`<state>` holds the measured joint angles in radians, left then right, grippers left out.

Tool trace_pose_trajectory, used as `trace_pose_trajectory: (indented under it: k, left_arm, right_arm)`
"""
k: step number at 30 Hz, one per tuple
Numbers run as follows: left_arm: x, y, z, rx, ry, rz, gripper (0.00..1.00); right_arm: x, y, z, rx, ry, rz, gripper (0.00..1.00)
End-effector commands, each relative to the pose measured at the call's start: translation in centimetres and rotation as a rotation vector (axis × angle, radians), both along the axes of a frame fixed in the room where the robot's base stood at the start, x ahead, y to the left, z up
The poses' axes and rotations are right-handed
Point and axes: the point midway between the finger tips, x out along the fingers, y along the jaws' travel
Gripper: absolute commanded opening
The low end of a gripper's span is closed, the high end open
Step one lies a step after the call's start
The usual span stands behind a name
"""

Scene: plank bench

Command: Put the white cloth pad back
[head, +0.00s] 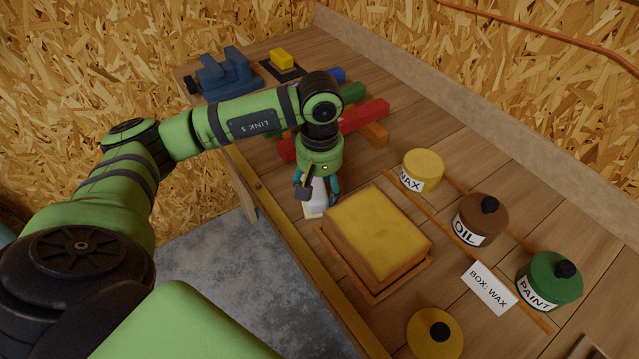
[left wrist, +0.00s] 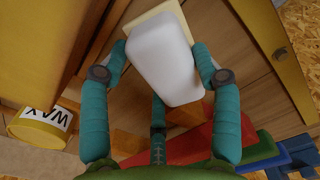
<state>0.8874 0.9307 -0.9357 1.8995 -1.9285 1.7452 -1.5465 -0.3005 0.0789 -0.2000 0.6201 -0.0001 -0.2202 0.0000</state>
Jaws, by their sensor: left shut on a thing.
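My left gripper (head: 316,196) is shut on the white cloth pad (head: 314,200), just left of the yellow-topped box. In the left wrist view the pad (left wrist: 162,62) sits between the teal fingers (left wrist: 160,75), with a cream layer on its far side. The fingers hide part of the pad in the head view. I cannot tell whether it touches the bench. My right gripper is in neither view.
The yellow-topped box (head: 378,228) stands on a wooden tray (head: 352,275). Red (head: 360,116) and other coloured bars lie behind the gripper. WAX (head: 423,170), OIL (head: 480,219) and PAINT (head: 549,279) tins stand right. A blue vise (head: 225,73) is at the far end.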

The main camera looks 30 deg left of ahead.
Motion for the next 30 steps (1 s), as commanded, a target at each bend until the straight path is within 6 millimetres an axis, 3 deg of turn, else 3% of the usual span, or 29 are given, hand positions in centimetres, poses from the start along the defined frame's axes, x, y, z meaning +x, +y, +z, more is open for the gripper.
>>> trace_pose_trajectory:
  k: [5, 6, 8, 23, 30]
  left_arm:
    - [0.0, 0.0, -0.4, -0.001, -0.001, 0.000, 0.33]
    - [0.0, 0.0, -0.4, 0.000, 0.000, 0.000, 0.67]
    - [0.0, 0.0, -0.3, 0.000, 0.000, 0.000, 0.87]
    - [0.1, 0.0, 0.6, -0.001, -0.004, 0.000, 0.87]
    - [0.2, -0.1, 5.5, -0.001, -0.008, 0.000, 0.87]
  right_arm:
    - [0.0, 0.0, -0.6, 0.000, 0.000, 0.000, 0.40]
    - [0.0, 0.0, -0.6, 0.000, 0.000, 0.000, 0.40]
    - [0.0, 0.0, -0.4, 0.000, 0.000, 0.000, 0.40]
    - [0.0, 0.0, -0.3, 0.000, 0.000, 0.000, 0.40]
    - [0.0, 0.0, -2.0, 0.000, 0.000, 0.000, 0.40]
